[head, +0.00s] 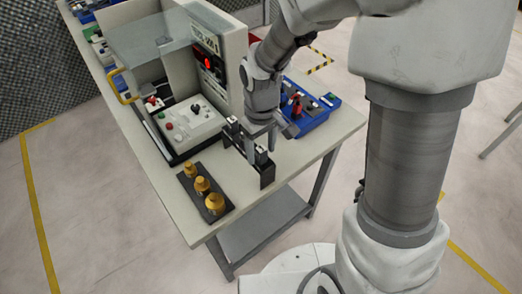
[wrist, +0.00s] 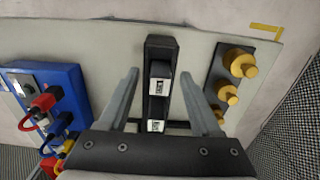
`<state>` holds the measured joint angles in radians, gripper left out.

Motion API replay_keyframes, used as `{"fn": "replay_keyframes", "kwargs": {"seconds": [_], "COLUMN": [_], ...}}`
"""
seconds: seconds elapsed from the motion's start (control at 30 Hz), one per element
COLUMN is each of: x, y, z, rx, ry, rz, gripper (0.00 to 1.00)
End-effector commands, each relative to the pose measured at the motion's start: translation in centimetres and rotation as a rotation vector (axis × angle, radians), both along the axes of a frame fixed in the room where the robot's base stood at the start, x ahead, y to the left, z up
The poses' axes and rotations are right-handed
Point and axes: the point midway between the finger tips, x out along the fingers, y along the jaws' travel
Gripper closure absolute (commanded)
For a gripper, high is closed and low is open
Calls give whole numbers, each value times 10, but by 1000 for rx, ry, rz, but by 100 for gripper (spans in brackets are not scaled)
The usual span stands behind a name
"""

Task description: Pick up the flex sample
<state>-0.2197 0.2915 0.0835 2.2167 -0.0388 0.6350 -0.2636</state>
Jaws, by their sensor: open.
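A black rack (head: 267,177) stands near the front right of the bench and holds two small dark pieces with white labels. The wrist view shows the same rack (wrist: 161,46) with a far labelled piece (wrist: 160,78) and a near one (wrist: 156,125). The labels are too small to read, so I cannot tell which is the flex sample. My gripper (wrist: 160,76) is open and empty above the rack, its fingers on either side of the far piece in that view.
A dark strip with several brass weights (head: 202,185) lies left of the rack. A white test machine (head: 190,125) with a clear guard stands behind. A blue box (head: 308,110) with red connectors is at the right, also in the wrist view (wrist: 62,82). Bare bench lies in front.

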Motion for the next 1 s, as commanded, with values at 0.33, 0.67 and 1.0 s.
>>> {"fn": "replay_keyframes", "kwargs": {"seconds": [0.33,0.67,1.0], "x": [0,0,1], "y": [0,0,0], "z": [0,0,4], "rx": [1,1,0], "ry": [-1,-1,-2], "rz": [0,0,0], "gripper": [66,100,100]}}
